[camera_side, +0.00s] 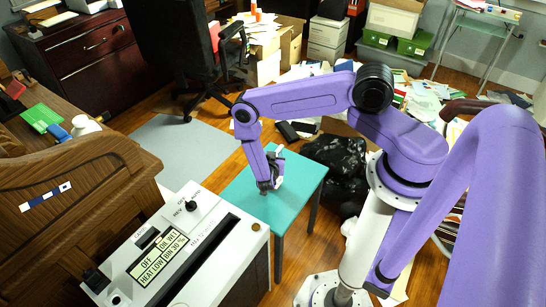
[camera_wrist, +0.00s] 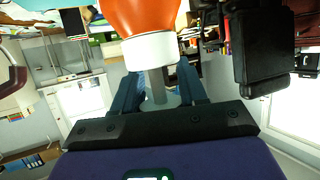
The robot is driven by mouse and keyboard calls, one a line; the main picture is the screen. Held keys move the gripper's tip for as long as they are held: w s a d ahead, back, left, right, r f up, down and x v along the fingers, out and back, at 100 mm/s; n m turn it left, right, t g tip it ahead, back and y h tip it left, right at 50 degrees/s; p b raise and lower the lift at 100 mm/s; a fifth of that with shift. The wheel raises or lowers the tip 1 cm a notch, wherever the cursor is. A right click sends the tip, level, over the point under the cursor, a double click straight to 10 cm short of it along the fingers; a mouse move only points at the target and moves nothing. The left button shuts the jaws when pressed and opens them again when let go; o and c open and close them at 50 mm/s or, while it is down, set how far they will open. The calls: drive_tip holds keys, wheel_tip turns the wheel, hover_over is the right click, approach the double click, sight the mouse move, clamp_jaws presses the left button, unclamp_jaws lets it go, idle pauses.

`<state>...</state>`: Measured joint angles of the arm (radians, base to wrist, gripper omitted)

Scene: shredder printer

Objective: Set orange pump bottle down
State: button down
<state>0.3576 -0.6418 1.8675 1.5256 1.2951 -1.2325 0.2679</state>
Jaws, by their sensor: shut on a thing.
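In the wrist view, the orange pump bottle (camera_wrist: 145,16) has a white collar (camera_wrist: 150,50) and a grey stem (camera_wrist: 156,88), and its lower body runs out of the picture. My gripper (camera_wrist: 160,78) is shut on the stem end, with a blue finger on each side. In the side view my gripper (camera_side: 268,186) points down over the small teal table (camera_side: 232,192), near its middle. The bottle cannot be made out there, so its contact with the tabletop cannot be told.
A white shredder-like machine (camera_side: 190,250) with a label panel stands close in front of the table. A wooden desk (camera_side: 85,165) is at the left. Black bags (camera_side: 342,160) and scattered papers (camera_side: 425,100) lie right of and behind the table. An office chair (camera_side: 190,50) stands behind.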

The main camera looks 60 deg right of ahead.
drive_tip(key=shift+f, duration=0.1)
drive_tip(key=c, duration=0.6)
unclamp_jaws()
